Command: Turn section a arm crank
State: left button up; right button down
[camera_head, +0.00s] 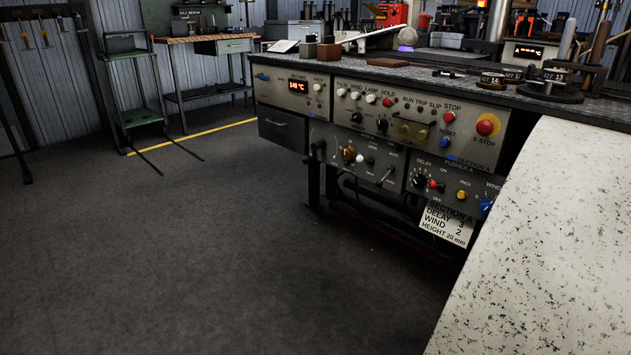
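A control bench (350,72) stands at centre right. Its upper panel (372,87) carries several knobs and buttons, a red stop button, a yellow-ringed E-stop (487,125) and a "SECTION A" label. A dark handle-like part (317,146) juts out at this panel's left edge. I cannot tell which of these is the section A arm crank. Neither of my grippers is in view.
A white card (447,222) reads "SECTION A, DELAY 3, WIND 2, HEIGHT 20 mm". A pale speckled surface (550,250) covers the lower right. Open grey floor (200,250) lies left of the bench. A green stand (135,90) and a wooden-topped workbench (205,38) are behind.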

aim_at(321, 144)
jog(key=u, duration=0.6)
jog(key=i, duration=1.55)
jog(key=z, duration=0.8)
jog(key=i, duration=0.55)
jog(key=z, duration=0.65)
